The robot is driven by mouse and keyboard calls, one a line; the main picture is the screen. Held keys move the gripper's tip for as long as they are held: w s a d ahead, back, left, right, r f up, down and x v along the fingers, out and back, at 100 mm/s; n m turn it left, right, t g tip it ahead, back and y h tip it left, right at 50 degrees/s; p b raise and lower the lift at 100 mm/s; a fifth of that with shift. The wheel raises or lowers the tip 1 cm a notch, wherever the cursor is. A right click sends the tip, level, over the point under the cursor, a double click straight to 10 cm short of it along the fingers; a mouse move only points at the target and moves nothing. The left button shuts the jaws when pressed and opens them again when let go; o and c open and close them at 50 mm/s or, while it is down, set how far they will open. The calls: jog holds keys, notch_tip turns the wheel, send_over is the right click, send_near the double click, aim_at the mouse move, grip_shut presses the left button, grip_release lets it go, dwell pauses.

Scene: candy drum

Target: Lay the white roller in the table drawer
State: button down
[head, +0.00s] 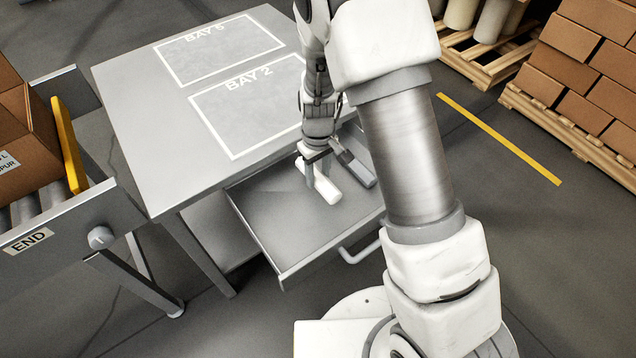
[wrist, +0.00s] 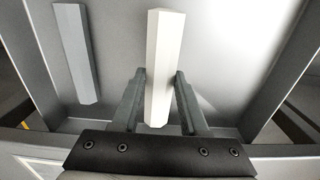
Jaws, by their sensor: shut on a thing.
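The white roller (head: 323,186) is in my gripper (head: 318,172), inside the outline of the open table drawer (head: 262,222). In the wrist view the roller (wrist: 163,60) stands lengthwise between the two fingers (wrist: 158,100), over the drawer floor (wrist: 225,50). The fingers are shut on the roller near its closer end. I cannot tell whether the roller touches the drawer floor. The drawer is pulled out from under the grey table (head: 150,110).
A grey bar (wrist: 77,50) lies in the drawer beside the roller; it also shows in the head view (head: 357,168). The left part of the drawer is bare. A conveyor (head: 60,215) with cartons stands at left, pallets at upper right.

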aim_at(318, 183)
jog(key=shift+f+b, duration=0.5)
jog(key=shift+f, duration=1.2)
jog(key=shift+f, duration=0.2)
jog(key=shift+c, duration=2.2)
grip_release()
jog(key=shift+r, duration=0.1)
